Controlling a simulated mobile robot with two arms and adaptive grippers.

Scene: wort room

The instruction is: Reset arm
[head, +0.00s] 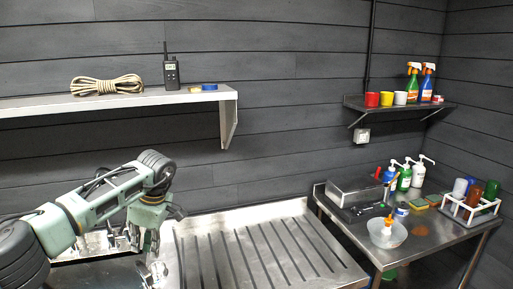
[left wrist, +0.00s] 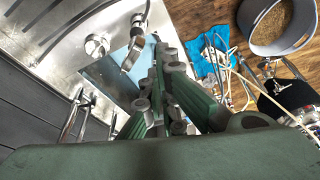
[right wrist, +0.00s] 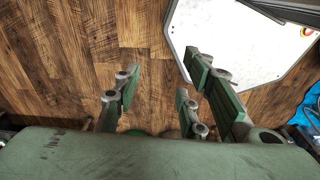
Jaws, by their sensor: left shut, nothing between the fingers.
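My left arm reaches in from the left in the head view, and its green gripper (head: 150,248) points down beside the steel drainboard at the sink. In the left wrist view the fingers of the left gripper (left wrist: 158,62) are together with nothing held, above the steel sink area with a tap (left wrist: 134,50). My right gripper does not show in the head view. In the right wrist view the right gripper (right wrist: 160,85) has its fingers apart and empty, above the wooden floor (right wrist: 60,60).
The ribbed drainboard (head: 262,250) is bare. A shelf (head: 110,101) above the left arm holds a coiled rope (head: 106,84) and a radio (head: 171,71). A side table (head: 425,240) at right carries bottles, a clear bowl (head: 387,233) and a rack. A grey bucket (left wrist: 277,22) shows in the left wrist view.

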